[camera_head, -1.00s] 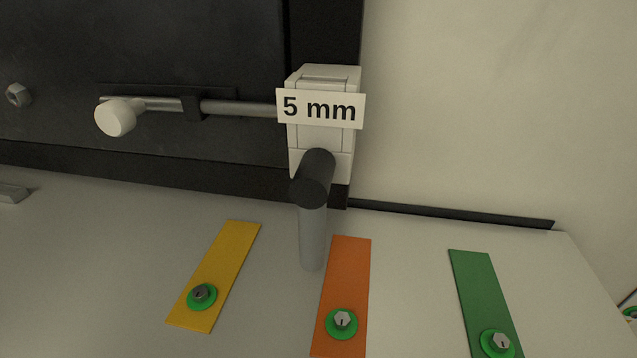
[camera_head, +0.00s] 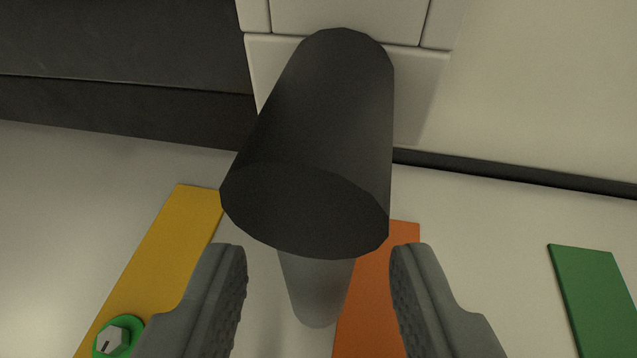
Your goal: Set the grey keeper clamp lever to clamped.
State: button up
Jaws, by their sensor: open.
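The keeper clamp has a dark round hub (camera_head: 315,150) that sticks out toward the camera from a white block (camera_head: 410,110). A grey lever (camera_head: 316,290) hangs down below the hub, its upper part hidden behind it. My gripper (camera_head: 318,270) is open, with one finger left and one right of the lever in the picture. The fingers look nearer to the camera than the lever, and I see no contact. The lever's rounded lower end shows between the fingers.
A yellow strip (camera_head: 165,255) with a green-ringed bolt (camera_head: 112,340) lies at left on the pale surface. An orange strip (camera_head: 375,300) lies behind the right finger, and a green strip (camera_head: 600,295) at right. A dark panel (camera_head: 110,60) stands at upper left.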

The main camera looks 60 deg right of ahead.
jog(key=shift+x, duration=1.2)
jog(key=shift+c, duration=0.2)
grip_shut()
